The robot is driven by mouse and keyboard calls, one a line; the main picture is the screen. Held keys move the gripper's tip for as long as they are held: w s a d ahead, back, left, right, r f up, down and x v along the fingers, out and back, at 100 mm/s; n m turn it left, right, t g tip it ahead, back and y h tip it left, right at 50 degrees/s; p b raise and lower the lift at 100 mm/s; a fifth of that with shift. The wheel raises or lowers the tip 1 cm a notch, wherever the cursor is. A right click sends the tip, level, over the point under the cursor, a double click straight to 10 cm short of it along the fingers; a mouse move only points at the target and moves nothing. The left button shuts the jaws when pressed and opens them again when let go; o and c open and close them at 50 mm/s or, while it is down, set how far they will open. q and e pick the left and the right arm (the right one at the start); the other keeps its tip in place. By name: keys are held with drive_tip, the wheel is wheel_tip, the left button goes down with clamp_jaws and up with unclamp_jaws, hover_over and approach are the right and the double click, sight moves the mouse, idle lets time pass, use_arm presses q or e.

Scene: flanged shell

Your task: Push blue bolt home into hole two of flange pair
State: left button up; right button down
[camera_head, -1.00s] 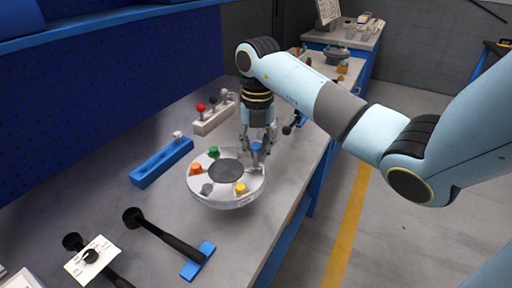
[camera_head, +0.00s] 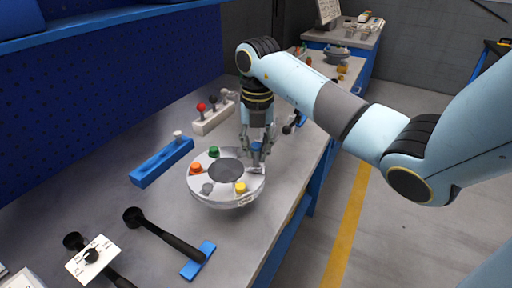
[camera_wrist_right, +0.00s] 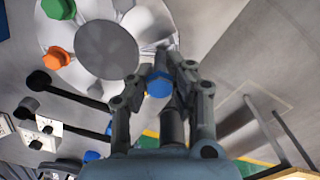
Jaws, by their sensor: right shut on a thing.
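The flange pair (camera_head: 222,196) is a round, pale disc with a dark grey centre, on the bench. It carries a green bolt (camera_head: 214,152), an orange bolt (camera_head: 196,168) and a yellow bolt (camera_head: 240,187), plus a grey piece (camera_head: 207,188). My right gripper (camera_head: 257,152) is at its far right rim, shut on the blue bolt (camera_head: 257,146). In the right wrist view the blue bolt's head (camera_wrist_right: 159,84) shows between the fingertips, beside the flange rim. The bolt's shank and the hole are hidden, so I cannot tell how deep it sits. My left gripper is not in view.
A blue rack (camera_head: 162,162) and a white block with coloured knobs (camera_head: 213,119) stand behind left. The bench's right edge runs close to the flange.

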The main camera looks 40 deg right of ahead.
sight(256, 166)
drive_tip(key=shift+f+b, duration=1.6)
drive_tip(key=shift+f, duration=0.65)
drive_tip(key=c, duration=1.2)
unclamp_jaws()
drive_tip(key=shift+o, duration=0.2)
wheel_tip(256, 166, up, 8)
drive_tip(key=shift+f, duration=0.2)
